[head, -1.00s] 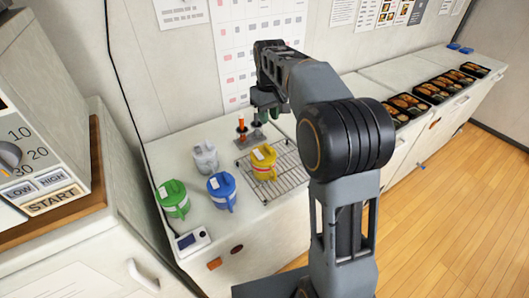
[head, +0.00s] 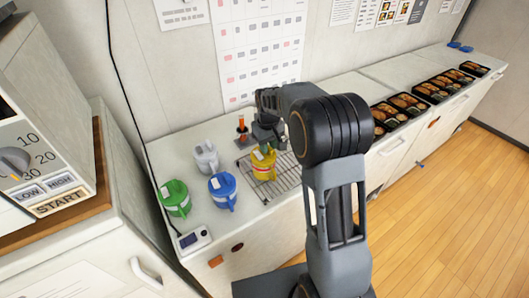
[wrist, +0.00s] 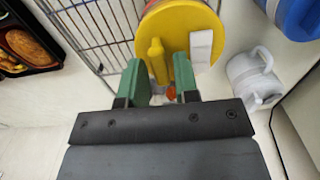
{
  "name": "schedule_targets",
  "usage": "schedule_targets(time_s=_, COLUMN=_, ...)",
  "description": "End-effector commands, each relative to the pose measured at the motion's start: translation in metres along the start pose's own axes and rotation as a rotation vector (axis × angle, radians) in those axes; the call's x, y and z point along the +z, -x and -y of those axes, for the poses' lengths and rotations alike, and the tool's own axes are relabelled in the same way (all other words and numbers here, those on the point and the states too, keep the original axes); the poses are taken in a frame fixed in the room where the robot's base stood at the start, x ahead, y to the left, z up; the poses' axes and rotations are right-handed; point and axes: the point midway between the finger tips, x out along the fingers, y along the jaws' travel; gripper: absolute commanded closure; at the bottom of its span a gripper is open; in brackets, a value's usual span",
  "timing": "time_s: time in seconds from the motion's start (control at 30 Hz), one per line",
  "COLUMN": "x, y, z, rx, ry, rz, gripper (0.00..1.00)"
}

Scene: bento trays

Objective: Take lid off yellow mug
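The yellow mug (head: 263,172) stands upright on the wire rack with its lid (head: 258,157) on. In the wrist view the round yellow lid (wrist: 180,25) shows at the top, with a raised yellow bar (wrist: 157,60) and a white label (wrist: 201,45). My gripper (head: 265,145) is over the back of the mug in the head view and hides part of it. In the wrist view my gripper (wrist: 160,72) is open, its green fingers apart on either side of the bar's near end. I cannot tell whether they touch the lid.
A wire rack (head: 287,181) lies under the yellow mug. A blue mug (head: 222,190), a white mug (head: 205,157) and a green mug (head: 174,197) stand to its left. An orange-topped item (head: 241,124) stands behind. Bento trays (head: 405,108) line the counter at right.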

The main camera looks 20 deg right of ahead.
Motion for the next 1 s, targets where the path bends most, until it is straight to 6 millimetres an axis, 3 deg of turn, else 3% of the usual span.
schedule_targets(time_s=0.37, x=-0.0001, y=-0.0112, z=0.0002, rx=0.0, ry=0.0, rz=-0.002, gripper=0.71)
schedule_targets(time_s=0.7, x=-0.0002, y=-0.0108, z=0.0001, rx=0.001, ry=0.0, rz=-0.001, gripper=1.0)
schedule_targets(time_s=1.0, x=-0.0003, y=-0.0098, z=0.0, rx=0.001, ry=0.0, rz=-0.002, gripper=1.0)
